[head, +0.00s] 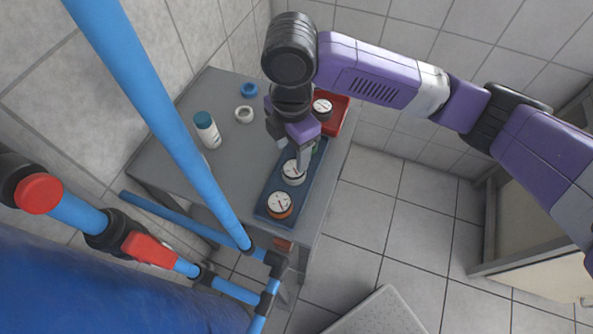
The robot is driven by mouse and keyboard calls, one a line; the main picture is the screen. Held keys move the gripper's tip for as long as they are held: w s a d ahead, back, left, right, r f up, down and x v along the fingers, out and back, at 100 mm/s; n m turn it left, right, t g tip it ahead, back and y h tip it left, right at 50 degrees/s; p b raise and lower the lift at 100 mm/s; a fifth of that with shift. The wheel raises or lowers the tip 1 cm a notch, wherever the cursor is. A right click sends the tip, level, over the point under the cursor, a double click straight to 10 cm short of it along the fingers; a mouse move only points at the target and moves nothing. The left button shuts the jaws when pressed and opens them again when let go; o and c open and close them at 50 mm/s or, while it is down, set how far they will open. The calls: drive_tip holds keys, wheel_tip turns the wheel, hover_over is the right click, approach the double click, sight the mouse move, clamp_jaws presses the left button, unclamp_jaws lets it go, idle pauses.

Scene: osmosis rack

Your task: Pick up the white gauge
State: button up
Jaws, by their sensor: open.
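A white gauge (293,172) with a round dial sits in the long blue tray (262,206) on the grey table. My gripper (303,152) points down over the tray, its visible grey finger at the far edge of this gauge. The gripper is open, and nothing shows between its fingers; the other finger is mostly hidden. I cannot tell whether the finger touches the gauge. An orange-rimmed gauge (280,204) sits in the near end of the same tray. Another pale gauge (322,107) sits in the red tray (337,117) behind. A greenish item is mostly hidden behind the gripper.
The grey table (232,171) also holds a white bottle with a teal cap (207,130), a blue ring (249,89) and a white ring (244,114). Blue pipes (165,105) with a red-handled valve (148,249) cross the left foreground.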

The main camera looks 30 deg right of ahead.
sight(293, 168)
drive_tip(key=shift+s+d+f, duration=0.1)
drive_tip(key=shift+d+f, duration=0.1)
drive_tip(key=shift+a+f+p, duration=0.1)
drive_tip(key=shift+f+p, duration=0.6)
drive_tip(key=shift+f, duration=3)
drive_tip(key=shift+c, duration=0.3)
drive_tip(key=c, duration=0.8)
drive_tip(key=shift+c, duration=0.2)
drive_tip(key=shift+r, duration=0.15)
